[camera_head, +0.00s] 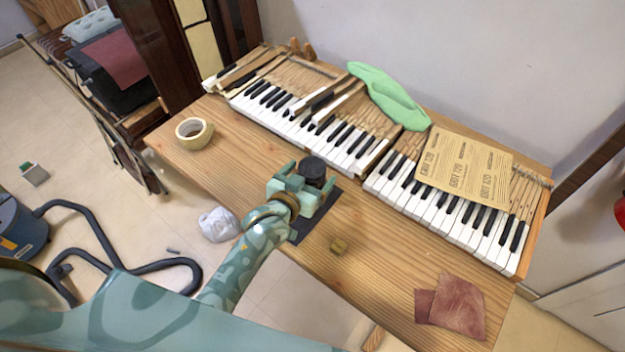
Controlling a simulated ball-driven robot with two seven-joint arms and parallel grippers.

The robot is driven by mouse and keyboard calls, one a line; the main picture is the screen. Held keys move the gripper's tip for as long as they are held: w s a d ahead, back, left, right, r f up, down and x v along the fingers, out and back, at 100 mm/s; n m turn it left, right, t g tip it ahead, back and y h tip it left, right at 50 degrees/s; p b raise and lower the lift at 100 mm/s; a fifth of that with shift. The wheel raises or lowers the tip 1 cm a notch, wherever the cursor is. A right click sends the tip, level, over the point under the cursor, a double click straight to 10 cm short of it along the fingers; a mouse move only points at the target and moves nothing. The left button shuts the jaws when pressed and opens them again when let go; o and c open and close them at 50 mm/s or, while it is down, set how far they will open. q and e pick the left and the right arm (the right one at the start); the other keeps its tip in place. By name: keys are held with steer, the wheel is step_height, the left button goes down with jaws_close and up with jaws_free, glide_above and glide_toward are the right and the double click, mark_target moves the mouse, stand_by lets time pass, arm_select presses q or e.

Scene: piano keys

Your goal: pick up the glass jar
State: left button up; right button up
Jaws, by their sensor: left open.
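A small round jar with a black top (313,167) stands on the wooden table, just in front of the piano keys. Its glass side is mostly hidden by my gripper, so only the dark top shows clearly. My left gripper (306,179) is open, with one finger to the left of the jar and the other to its right. I cannot tell whether the fingers touch it. My right gripper is not in view.
A dark flat strip (315,222) lies under my gripper. Piano keys (440,208) run behind.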

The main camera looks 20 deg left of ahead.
mark_target(315, 165)
arm_select(q)
steer(key=x, duration=0.2)
steer(key=b+x, duration=0.1)
steer(key=x, duration=0.1)
steer(key=shift+w+a+f+b, duration=0.2)
steer(key=shift+w+b, duration=0.1)
steer(key=shift+w, duration=0.05)
steer(key=shift+r, duration=0.1)
steer(key=c, duration=1.3)
steer(key=shift+c, duration=0.9)
steer(key=shift+r, duration=0.15)
